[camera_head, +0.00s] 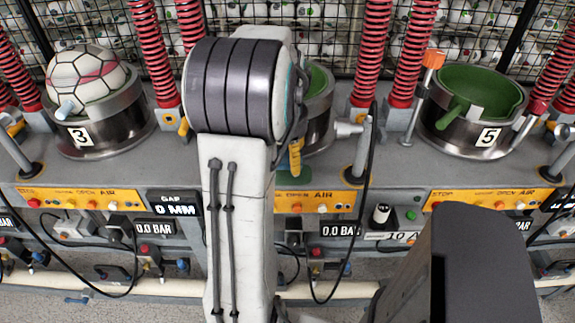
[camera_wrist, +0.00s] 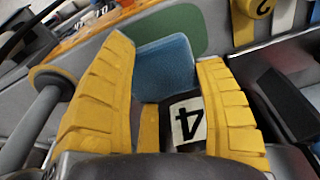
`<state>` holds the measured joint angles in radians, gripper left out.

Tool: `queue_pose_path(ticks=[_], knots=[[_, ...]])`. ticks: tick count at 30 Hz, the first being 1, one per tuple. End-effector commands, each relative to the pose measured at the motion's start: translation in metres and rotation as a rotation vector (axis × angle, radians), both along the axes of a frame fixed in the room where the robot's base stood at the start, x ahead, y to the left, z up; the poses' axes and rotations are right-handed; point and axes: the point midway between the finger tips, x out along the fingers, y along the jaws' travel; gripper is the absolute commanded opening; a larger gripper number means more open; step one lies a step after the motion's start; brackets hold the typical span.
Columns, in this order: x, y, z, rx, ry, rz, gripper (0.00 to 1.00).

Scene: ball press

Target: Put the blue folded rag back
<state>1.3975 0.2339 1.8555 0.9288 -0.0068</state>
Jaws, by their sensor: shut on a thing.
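In the wrist view, my gripper (camera_wrist: 162,62) has its two yellow fingers on either side of the blue folded rag (camera_wrist: 166,70) and is shut on it. The rag looks like a flat, blocky blue piece; its lower part is partly hidden between the fingers. A white label with an upside-down 4 (camera_wrist: 188,122) shows below the rag, between the fingers. A green surface (camera_wrist: 182,27) lies just beyond the rag; I cannot tell whether they touch. In the head view, my arm hides the rag and covers much of the middle press.
Press 3 (camera_head: 105,135) on the left holds a white ball (camera_head: 88,70). Press 5 (camera_head: 477,145) on the right has an empty green bowl (camera_head: 478,92). Red springs (camera_head: 374,50) stand between the presses. A black cable (camera_head: 363,200) hangs in front of the bench.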

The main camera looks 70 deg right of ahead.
Motion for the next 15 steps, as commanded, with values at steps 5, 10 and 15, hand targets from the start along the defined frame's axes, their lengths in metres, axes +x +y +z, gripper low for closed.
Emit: queue_pose_path(ticks=[5, 10, 15], knots=[[0.000, 0.001, -0.017, 0.005, 0.001, 0.000, 0.32], [0.000, 0.001, -0.034, 0.003, 0.001, 0.000, 0.32], [0.000, 0.000, -0.039, 0.001, 0.000, 0.000, 0.32]])
